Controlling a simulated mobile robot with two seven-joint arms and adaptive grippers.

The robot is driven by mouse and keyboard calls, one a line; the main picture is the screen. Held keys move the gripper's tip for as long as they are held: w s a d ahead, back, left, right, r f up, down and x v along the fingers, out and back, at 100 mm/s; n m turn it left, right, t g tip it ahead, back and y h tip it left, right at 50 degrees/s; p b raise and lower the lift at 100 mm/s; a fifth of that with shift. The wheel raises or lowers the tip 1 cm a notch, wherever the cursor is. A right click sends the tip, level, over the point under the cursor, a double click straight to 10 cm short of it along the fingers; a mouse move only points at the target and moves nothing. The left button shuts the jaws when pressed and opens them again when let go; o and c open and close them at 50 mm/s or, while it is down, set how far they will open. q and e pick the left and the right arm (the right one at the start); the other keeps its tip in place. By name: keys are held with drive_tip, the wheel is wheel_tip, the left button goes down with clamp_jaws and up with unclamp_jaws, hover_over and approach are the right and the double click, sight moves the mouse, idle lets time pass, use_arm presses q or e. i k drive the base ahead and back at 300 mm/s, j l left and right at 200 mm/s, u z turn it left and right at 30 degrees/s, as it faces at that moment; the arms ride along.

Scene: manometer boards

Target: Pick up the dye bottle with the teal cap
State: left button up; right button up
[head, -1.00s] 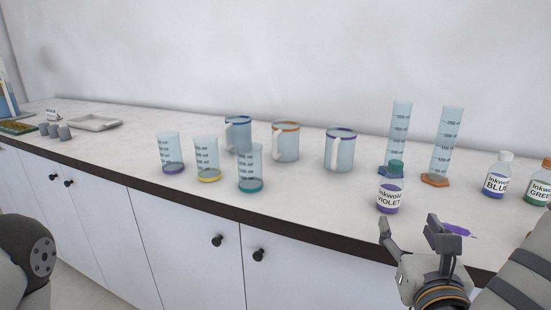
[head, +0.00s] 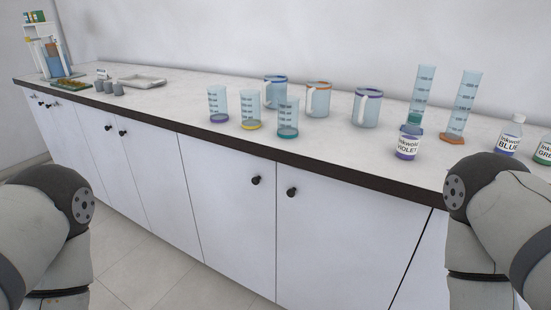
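The dye bottle with the teal cap (head: 407,146) stands upright on the counter at the right of the head view. Its label reads Inkwold VIOLET, and it has violet dye at the bottom. It stands near the counter's front edge, in front of a graduated cylinder (head: 424,82). Neither gripper shows in this view. Only grey links of my arms show at the lower left and lower right, both apart from the bottle in the picture.
An orange-based cylinder (head: 467,100) and a bottle labelled BLUE (head: 508,138) stand right of the violet bottle. A green-labelled bottle (head: 543,152) is cut off at the right edge. Several beakers and mugs, such as the purple-rimmed mug (head: 367,108), stand to the left. The counter (head: 160,104) has bare stretches.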

sight(408, 145)
drive_tip(key=i+j+z, duration=0.25)
drive_tip(key=z, duration=0.25)
drive_tip(key=i+j+z, duration=0.2)
drive_tip(key=j+z, duration=0.3)
drive_tip(key=i+j+z, duration=0.15)
drive_tip(key=j+z, duration=0.35)
drive_tip(key=l, duration=0.1)
